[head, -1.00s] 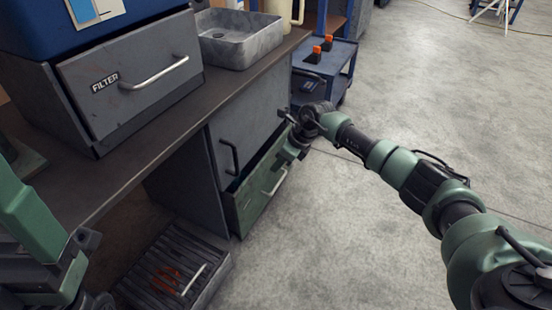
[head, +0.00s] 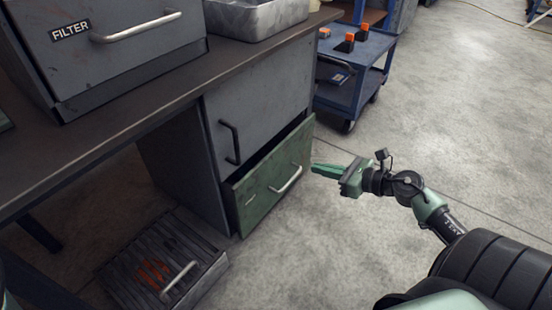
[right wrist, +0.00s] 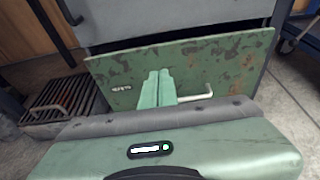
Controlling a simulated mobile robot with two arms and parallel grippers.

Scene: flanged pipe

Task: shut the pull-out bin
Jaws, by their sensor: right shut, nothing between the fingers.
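The pull-out bin has a worn green front (head: 262,196) with a pale bar handle (head: 288,180). It sits low in the grey cabinet (head: 258,110), and a dark gap shows along its top edge, so it stands partly out. In the right wrist view the green front (right wrist: 215,70) spans the picture, with its handle (right wrist: 196,97) to the right of the fingers. My right gripper (head: 314,168) is shut and empty, in front of the bin's right side; its closed fingers (right wrist: 157,88) point at the front. I cannot tell whether they touch it. My left gripper is not in view.
A slatted grey box (head: 130,262) with a handle stands on the floor left of the bin. A blue trolley (head: 352,85) stands behind right. The workbench (head: 110,125) overhangs the cabinet's left.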

